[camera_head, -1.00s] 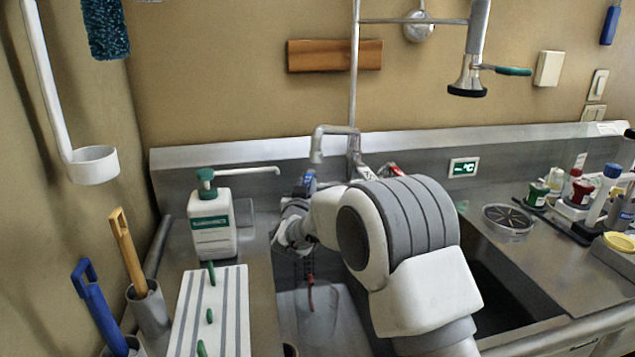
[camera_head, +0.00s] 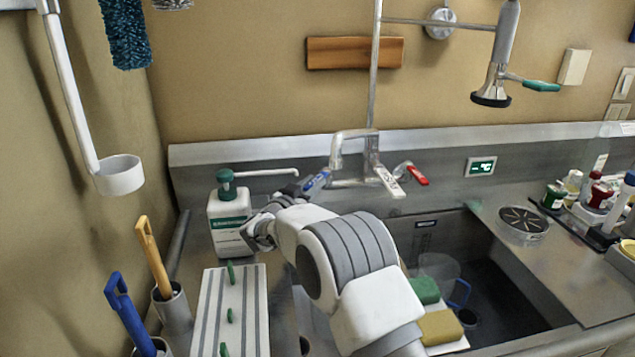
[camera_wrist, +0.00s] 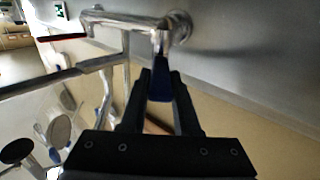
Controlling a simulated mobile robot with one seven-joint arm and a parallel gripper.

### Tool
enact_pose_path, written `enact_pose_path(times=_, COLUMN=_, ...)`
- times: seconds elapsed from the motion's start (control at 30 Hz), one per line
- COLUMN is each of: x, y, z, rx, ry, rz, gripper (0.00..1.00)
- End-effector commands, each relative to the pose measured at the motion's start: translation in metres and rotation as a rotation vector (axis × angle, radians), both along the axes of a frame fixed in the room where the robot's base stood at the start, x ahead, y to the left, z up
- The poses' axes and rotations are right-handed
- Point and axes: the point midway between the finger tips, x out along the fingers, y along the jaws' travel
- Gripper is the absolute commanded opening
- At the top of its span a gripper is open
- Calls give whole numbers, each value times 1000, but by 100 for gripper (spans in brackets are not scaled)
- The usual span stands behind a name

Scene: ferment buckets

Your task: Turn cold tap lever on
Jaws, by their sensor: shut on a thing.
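The cold tap lever (camera_head: 318,182) is the blue-ended handle at the left end of the chrome tap (camera_head: 372,165) on the back wall. In the wrist view the blue lever (camera_wrist: 160,82) hangs from the tap's pipe end, between the two dark fingers. My gripper (camera_wrist: 160,92) is shut on the blue lever. In the head view my gripper (camera_head: 302,188) reaches the lever from the left, and my wrist hides part of it. The hot lever (camera_head: 417,175) with the red end sticks out at the tap's right.
The sink (camera_head: 490,270) holds a clear jug, a green sponge and a yellow sponge. A spray head (camera_head: 497,75) hangs above right.

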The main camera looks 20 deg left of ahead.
Motion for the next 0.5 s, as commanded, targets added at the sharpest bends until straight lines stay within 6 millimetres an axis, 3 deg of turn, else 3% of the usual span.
enact_pose_path(times=0.27, x=1, y=0, z=3, rx=2, ry=-6, rz=0, gripper=0)
enact_pose_path(times=0.3, x=1, y=0, z=3, rx=1, ry=-6, rz=0, gripper=34)
enact_pose_path(times=0.43, x=1, y=-1, z=2, rx=1, ry=-5, rz=0, gripper=57)
enact_pose_path(times=0.5, x=1, y=0, z=2, rx=1, ry=-4, rz=0, gripper=60)
